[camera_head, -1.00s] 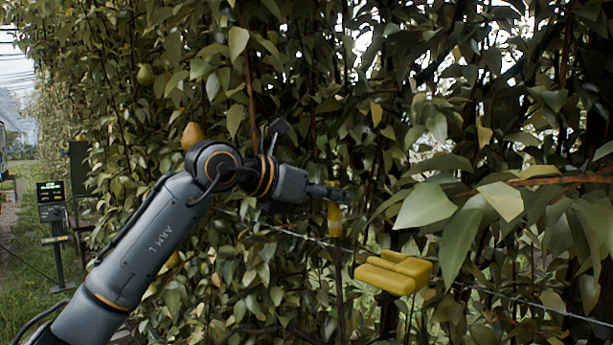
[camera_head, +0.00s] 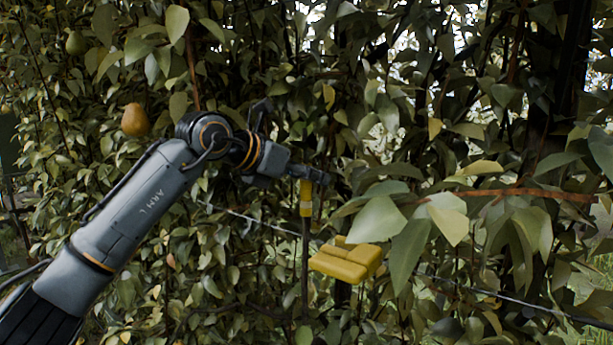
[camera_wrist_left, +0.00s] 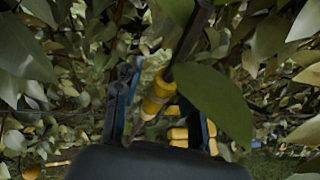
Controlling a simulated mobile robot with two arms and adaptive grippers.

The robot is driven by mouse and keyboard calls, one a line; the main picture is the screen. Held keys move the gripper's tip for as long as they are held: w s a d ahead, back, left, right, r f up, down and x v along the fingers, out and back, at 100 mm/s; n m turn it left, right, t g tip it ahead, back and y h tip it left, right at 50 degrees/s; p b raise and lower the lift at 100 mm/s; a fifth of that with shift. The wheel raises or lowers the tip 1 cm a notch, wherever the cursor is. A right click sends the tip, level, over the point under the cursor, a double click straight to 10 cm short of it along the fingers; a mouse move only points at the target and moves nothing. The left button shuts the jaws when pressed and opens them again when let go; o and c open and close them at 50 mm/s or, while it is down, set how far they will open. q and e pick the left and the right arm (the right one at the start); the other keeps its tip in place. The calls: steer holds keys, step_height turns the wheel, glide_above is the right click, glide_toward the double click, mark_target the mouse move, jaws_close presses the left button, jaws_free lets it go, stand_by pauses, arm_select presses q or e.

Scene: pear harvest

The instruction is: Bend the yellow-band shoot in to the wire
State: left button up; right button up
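The yellow-band shoot is a thin dark stem with a yellow band (camera_head: 306,198), upright in front of the foliage. My left gripper (camera_head: 318,176) reaches in from the left at the top of the band. In the left wrist view, the band (camera_wrist_left: 158,95) lies between my two spread fingers (camera_wrist_left: 163,112), with space visible beside the stem; contact cannot be told. The wire (camera_head: 265,222) slopes down to the right behind the shoot. A yellow block-like piece (camera_head: 345,262) sits at the wire, right of and below the band. My right gripper is not in view.
Dense leaves fill the hedge. Large leaves (camera_head: 376,221) hang close on the right, and one leaf (camera_wrist_left: 212,100) covers part of my right finger in the wrist view. A ripe pear (camera_head: 135,120) and a green pear (camera_head: 76,42) hang at the left.

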arm_select(q)
steer(key=shift+w+d+f, duration=0.1)
steer(key=shift+w+f, duration=0.05)
steer(key=shift+w, duration=0.05)
steer(key=v, duration=1.2)
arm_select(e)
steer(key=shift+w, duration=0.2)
arm_select(q)
steer(key=shift+f, duration=0.1)
